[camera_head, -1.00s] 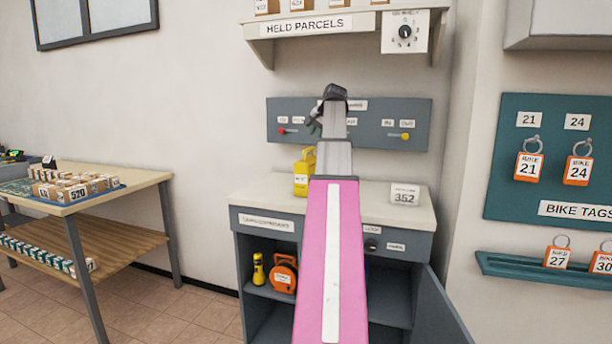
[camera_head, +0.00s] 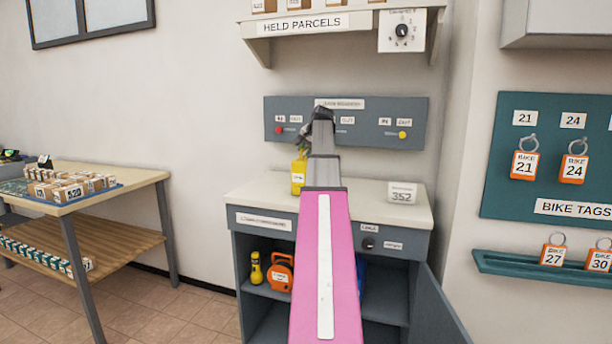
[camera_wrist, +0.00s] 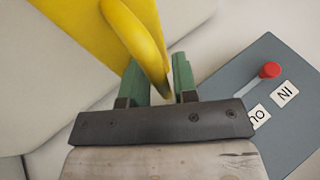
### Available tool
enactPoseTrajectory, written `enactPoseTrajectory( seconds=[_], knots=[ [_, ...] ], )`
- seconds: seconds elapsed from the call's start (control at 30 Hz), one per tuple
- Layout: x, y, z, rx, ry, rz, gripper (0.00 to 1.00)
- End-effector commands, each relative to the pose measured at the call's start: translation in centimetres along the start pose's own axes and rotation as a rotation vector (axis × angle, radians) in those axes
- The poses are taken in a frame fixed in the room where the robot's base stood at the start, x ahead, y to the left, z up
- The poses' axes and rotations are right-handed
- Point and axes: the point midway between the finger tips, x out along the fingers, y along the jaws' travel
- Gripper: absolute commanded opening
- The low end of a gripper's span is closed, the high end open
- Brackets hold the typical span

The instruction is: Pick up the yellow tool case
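The yellow tool case (camera_head: 298,178) stands on the counter of the grey cabinet, left of my arm. In the wrist view its yellow body (camera_wrist: 95,30) fills the upper left, and its curved handle (camera_wrist: 146,42) reaches down between my green fingers. My gripper (camera_head: 318,115) is at the case's top, in front of the grey wall panel. In the wrist view my gripper (camera_wrist: 163,78) has a finger on each side of the handle, with little space left. I cannot tell whether both fingers press on it. My arm hides part of the case.
The cabinet counter (camera_head: 375,208) also bears a white 352 card (camera_head: 402,193). The grey panel (camera_head: 375,125) with red and yellow knobs is close behind my gripper. The held-parcels shelf (camera_head: 345,22) is above. A cabinet door (camera_head: 437,310) stands open below right.

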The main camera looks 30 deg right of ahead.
Motion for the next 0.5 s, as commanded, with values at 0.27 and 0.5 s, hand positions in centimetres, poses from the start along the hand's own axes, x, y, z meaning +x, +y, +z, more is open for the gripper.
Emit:
enactPoseTrajectory(
  seconds=[0.27,0.5],
  knots=[
    [-0.04,0.01,-0.01,0.0,0.0,0.0,0.0],
    [-0.06,0.03,-0.02,-0.001,0.001,0.0,0.0]
  ],
)
